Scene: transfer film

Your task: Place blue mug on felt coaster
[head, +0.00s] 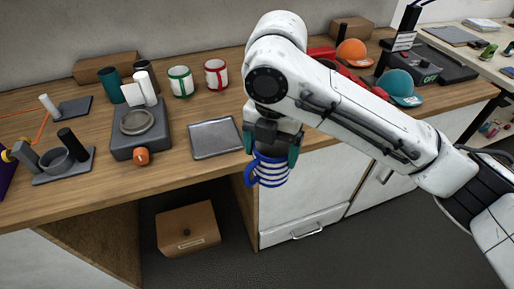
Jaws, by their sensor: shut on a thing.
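The blue mug (271,172), with blue and white stripes, hangs in my gripper (272,151) in the head view. My gripper points down, its two teal fingers on either side of the mug's upper part. The mug's handle sticks out to the left. In the picture the mug lies over the counter's front edge and the white cabinet front; its height above the counter is hard to tell. I cannot make out a felt coaster for certain. A flat grey square piece with a raised rim (215,138) lies on the counter left of my gripper.
The wooden counter (180,166) also holds a grey press-like device (141,140) with an orange knob, a green-trimmed mug (181,81), a red-trimmed mug (216,74), and orange (352,52) and teal caps (399,87). A cardboard box (188,228) stands below. Bare wood surrounds the grey square.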

